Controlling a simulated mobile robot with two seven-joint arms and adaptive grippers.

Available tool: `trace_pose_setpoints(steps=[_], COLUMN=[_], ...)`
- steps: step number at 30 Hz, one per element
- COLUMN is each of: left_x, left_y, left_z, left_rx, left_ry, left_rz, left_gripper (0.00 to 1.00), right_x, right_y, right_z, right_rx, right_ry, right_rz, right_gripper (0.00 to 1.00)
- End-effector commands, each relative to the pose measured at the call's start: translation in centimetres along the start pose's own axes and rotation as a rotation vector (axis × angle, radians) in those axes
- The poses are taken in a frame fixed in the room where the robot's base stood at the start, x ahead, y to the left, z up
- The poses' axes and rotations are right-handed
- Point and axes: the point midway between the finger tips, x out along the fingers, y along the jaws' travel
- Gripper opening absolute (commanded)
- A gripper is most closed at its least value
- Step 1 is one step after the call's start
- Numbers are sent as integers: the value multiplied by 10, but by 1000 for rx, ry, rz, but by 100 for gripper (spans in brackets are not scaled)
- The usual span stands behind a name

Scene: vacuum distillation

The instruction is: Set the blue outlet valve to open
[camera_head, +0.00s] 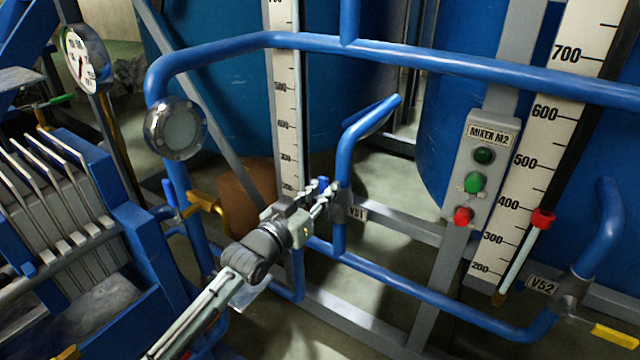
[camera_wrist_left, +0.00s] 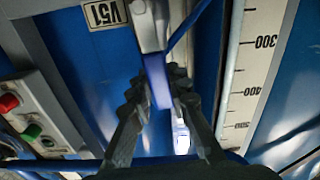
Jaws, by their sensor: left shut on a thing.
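The blue outlet valve handle (camera_head: 323,184) sits on the blue pipe by the tag V51 (camera_head: 357,213), in the middle of the head view. In the left wrist view the blue handle (camera_wrist_left: 158,82) runs down between the fingers. My left gripper (camera_head: 322,196) reaches it from the lower left. It is shut on the handle, which also shows between its fingertips (camera_wrist_left: 157,84) in the left wrist view. The fingers hide part of the handle and valve body in the head view. My right gripper is not in view.
Blue pipes (camera_head: 420,290) run around the valve. A mixer box (camera_head: 481,168) with green and red buttons and a scale (camera_head: 545,140) stand to the right. A yellow handle (camera_head: 613,336) is near tag V52 (camera_head: 542,286). A round gauge (camera_head: 78,58) is at the upper left.

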Motion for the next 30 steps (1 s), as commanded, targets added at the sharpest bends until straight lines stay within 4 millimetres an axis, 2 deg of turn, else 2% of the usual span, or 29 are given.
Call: trace_pose_setpoints(steps=[7, 20, 21, 24, 26, 30], left_x=[0, 0, 0, 0, 0, 0], left_y=[4, 5, 5, 5, 5, 5], left_z=[1, 2, 2, 2, 1, 1], left_rx=[56, 63, 62, 62, 62, 62], left_ry=[-1, -2, -2, -2, -2, -1], left_rz=[0, 0, 0, 0, 0, 0], left_gripper=[0, 0, 20, 32, 40, 40], right_x=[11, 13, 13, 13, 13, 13], right_y=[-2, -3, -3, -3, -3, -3], right_z=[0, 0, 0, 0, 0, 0], right_rx=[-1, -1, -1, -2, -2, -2], right_ry=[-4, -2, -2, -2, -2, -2], right_rz=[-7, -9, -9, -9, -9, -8], right_gripper=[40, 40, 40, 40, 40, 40])
